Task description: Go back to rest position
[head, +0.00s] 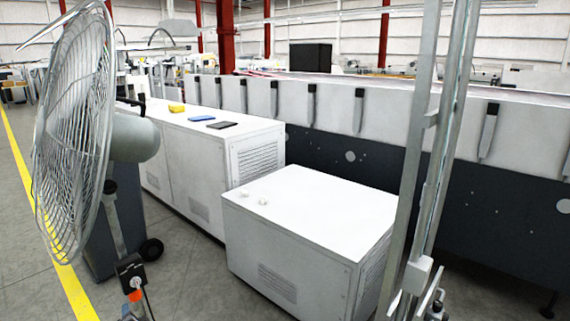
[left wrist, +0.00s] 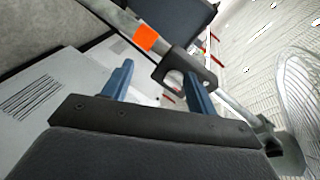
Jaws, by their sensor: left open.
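My left gripper (left wrist: 161,69) shows in the left wrist view with its two blue fingers spread apart and nothing held between them. A dark bracket-like part (left wrist: 207,61) lies behind the right-hand finger, beside a grey bar with an orange patch (left wrist: 146,38). I cannot tell whether the finger touches it. My left gripper cannot be made out in the head view. My right gripper is in neither view.
A caged fan (head: 72,140) stands close at the left, also in the wrist view (left wrist: 300,95). A low white cabinet (head: 310,210), a longer white cabinet (head: 190,150) and the long machine (head: 390,120) fill the middle. A metal post (head: 432,160) rises at right.

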